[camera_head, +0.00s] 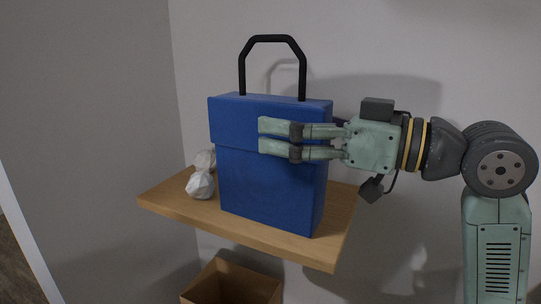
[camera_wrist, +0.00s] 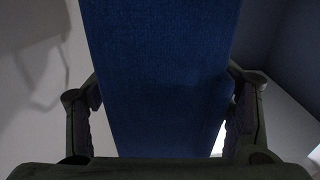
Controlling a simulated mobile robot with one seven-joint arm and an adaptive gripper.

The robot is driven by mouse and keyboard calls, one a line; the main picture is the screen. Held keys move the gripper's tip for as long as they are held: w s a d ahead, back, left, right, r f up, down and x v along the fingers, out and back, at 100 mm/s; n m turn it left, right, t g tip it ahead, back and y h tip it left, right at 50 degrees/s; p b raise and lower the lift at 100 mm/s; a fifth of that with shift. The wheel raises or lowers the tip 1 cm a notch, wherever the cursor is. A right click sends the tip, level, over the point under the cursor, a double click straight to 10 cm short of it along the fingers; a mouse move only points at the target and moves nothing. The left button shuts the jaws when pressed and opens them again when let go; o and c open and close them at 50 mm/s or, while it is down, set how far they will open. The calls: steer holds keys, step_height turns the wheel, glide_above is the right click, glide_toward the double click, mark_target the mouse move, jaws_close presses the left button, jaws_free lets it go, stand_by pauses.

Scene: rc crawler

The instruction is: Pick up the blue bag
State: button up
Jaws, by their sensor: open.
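The blue bag (camera_head: 264,170) stands upright on a wooden shelf, with its black handle (camera_head: 272,40) rising above. My gripper (camera_head: 262,136) reaches in from the right at the upper part of the bag, its visible fingers lying across the front face. In the wrist view the bag (camera_wrist: 160,70) fills the middle between my two open fingers, one on each side. A small light gap shows beside the right finger low down; I cannot tell whether the left one touches. The bag hides whatever lies behind it.
The wooden shelf (camera_head: 160,203) is fixed near the wall. White crumpled lumps (camera_head: 200,185) lie left of the bag. An open cardboard box (camera_head: 232,285) stands below the shelf. The shelf has some bare room on the right, and the space above the bag is clear.

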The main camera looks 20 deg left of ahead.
steer(key=shift+a, duration=0.4)
jaws_close()
stand_by(0.8)
